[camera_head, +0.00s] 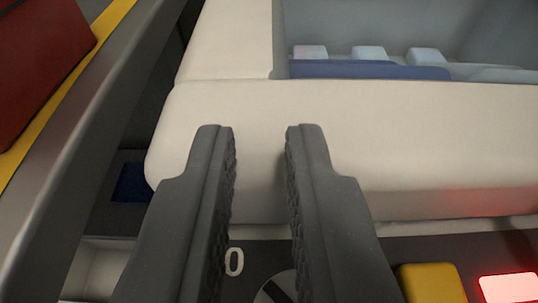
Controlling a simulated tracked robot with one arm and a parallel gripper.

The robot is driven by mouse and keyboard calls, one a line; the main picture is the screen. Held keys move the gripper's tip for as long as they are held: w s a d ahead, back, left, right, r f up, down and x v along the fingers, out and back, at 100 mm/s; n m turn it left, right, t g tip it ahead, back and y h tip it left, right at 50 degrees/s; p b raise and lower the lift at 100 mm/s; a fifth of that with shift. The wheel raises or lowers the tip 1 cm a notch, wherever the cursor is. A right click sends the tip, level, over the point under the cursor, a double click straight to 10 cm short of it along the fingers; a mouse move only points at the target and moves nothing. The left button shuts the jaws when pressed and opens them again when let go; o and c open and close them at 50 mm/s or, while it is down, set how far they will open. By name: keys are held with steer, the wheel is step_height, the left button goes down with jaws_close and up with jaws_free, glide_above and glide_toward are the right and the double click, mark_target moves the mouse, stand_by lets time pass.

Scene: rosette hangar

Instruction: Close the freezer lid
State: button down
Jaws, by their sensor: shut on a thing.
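The freezer's thick cream front edge (420,125) crosses the view, with its open inside (390,25) behind it at the upper right. My gripper (260,130) points at the left part of this edge. Its two dark ribbed fingers stand a little apart, with their tips in front of the cream surface. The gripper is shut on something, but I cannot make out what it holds. I cannot clearly tell the freezer lid apart from the cream body.
Inside the freezer are several pale blocks (310,52) and a dark blue item (365,70). Below the edge, a dark panel carries a white "0" (234,262), a yellow block (432,283) and a glowing red light (510,288). A grey rail (75,130) runs along the left.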

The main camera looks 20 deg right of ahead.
mark_target(286, 215)
steer(key=shift+g, duration=0.5)
steer(key=f, duration=0.4)
steer(key=shift+s+d+f, duration=0.1)
steer(key=shift+s+d, duration=0.25)
steer(key=shift+s, duration=0.05)
steer(key=shift+s+d, duration=0.1)
steer(key=shift+d+f, duration=0.1)
steer(key=shift+d, duration=0.05)
steer(key=shift+r, duration=0.4)
steer(key=shift+t, duration=0.5)
steer(key=r, duration=0.4)
steer(key=w+a+r+p, duration=0.1)
steer(key=r, duration=0.1)
steer(key=shift+s+a, duration=0.2)
steer(key=shift+s, duration=0.35)
steer(key=shift+s+a, duration=0.15)
steer(key=shift+s, duration=0.15)
steer(key=s+a+f+p, duration=0.1)
steer(key=s+a+f, duration=0.1)
steer(key=s, duration=0.5)
steer(key=shift+s+p, duration=0.2)
steer(key=shift+p, duration=0.15)
